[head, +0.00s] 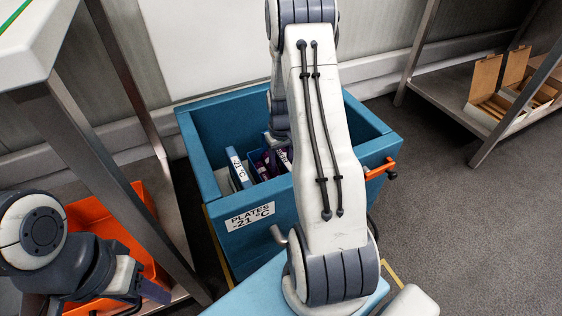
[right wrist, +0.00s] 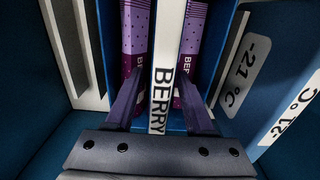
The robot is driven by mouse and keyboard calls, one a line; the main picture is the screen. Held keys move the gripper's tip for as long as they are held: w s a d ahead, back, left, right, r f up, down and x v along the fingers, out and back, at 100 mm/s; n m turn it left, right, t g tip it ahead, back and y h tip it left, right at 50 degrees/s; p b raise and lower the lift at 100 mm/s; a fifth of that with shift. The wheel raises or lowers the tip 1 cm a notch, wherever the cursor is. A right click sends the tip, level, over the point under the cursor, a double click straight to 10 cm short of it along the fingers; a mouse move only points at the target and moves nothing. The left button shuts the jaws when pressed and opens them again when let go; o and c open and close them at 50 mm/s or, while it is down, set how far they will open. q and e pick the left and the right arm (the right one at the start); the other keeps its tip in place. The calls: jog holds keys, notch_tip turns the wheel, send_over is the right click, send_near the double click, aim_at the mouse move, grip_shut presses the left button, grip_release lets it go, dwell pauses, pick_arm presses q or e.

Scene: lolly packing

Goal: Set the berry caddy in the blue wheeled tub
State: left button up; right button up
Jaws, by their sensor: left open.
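The blue wheeled tub (head: 259,244) stands in the middle of the head view, labelled PLATES -21 °C. The berry caddy (head: 257,161), blue with purple packs, is inside it, partly hidden by my right arm. In the right wrist view its white BERRY handle (right wrist: 165,65) stands between the fingers of my right gripper (right wrist: 163,85), which is shut on it. My right gripper is hidden in the head view. My left gripper (head: 143,294) is open and empty at lower left, outside the tub.
White-labelled -21 °C plates (right wrist: 240,75) stand beside the caddy; one also shows in the head view (head: 239,170). An orange bin (head: 93,222) is under the left table. A shelf with cardboard boxes (head: 513,88) is at right. Grey floor right of the tub is clear.

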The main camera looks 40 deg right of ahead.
notch_tip(320, 180, up, 12)
jog(key=p, duration=0.6)
jog(key=shift+r, duration=0.2)
jog(key=s+a+r+n, duration=0.15)
jog(key=a+r, duration=0.35)
jog(key=a, duration=0.6)
jog(key=s+a+r+n, duration=0.1)
jog(key=a+r+n, duration=0.25)
jog(key=a, duration=0.65)
jog(key=s+a+r+n, duration=0.2)
jog(key=s+a, duration=0.4)
jog(key=s, duration=0.3)
jog(key=s+a+r+n+y, duration=0.1)
jog(key=s+a+r+n, duration=0.1)
jog(key=s+a, duration=0.5)
jog(key=s+r, duration=0.1)
jog(key=s, duration=0.1)
jog(key=shift+s+r+n, duration=0.15)
jog(key=shift+s+n, duration=0.25)
